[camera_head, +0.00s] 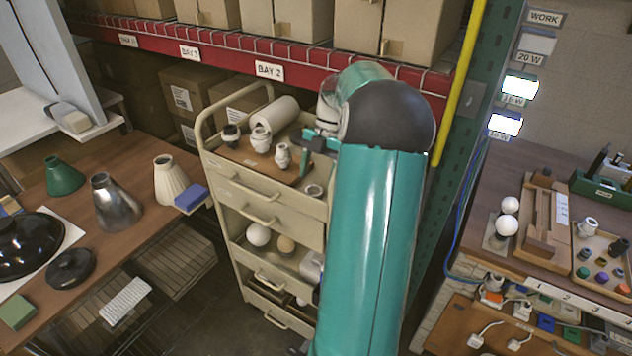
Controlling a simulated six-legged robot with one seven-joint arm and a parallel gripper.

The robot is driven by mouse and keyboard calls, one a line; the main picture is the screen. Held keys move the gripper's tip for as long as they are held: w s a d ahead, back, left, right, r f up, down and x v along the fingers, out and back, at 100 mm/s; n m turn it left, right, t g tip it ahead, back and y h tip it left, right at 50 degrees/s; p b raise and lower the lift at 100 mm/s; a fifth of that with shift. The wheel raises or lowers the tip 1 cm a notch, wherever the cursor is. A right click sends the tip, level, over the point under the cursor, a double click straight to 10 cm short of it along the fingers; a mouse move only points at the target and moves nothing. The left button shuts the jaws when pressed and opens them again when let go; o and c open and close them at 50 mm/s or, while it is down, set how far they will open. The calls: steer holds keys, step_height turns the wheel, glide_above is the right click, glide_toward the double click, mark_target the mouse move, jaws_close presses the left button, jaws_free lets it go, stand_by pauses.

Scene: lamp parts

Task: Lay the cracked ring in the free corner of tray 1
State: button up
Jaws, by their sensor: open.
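My gripper (305,168) is open over the right part of the cart's top, its fingers pointing down beside a white fitting (282,156). A small pale ring-like piece (313,191) lies near the cart top's front right corner, just below and right of the fingers; I cannot see a crack in it. A shallow tray (577,272) on the right bench holds a white fitting and several small coloured caps. I cannot read a number on it, so I cannot tell whether it is tray 1. My arm hides part of the cart's right side.
The cream cart (260,183) also bears a white roll (275,114) and other fittings, with globes on the shelf below. Lamp shades (115,203) stand on the left bench. A yellow post (460,80) and green rack upright stand right of my arm.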

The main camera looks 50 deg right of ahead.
steer(key=v, duration=0.5)
steer(key=w+a+r+m+t+h, duration=0.15)
steer(key=a+r+m, duration=0.25)
steer(key=a, duration=0.9)
steer(key=w+a+r+m+g+h, duration=0.1)
steer(key=w+a+r+m+h, duration=0.3)
steer(key=a, duration=0.9)
steer(key=s+a+f+m+t, duration=0.3)
steer(key=s+a+m+t, duration=0.2)
steer(key=s+a+m, duration=0.5)
steer(key=s+a+y, duration=0.1)
steer(key=s+a, duration=0.1)
steer(key=a, duration=0.4)
steer(key=shift+s+m, duration=0.3)
steer(key=shift+m, duration=0.1)
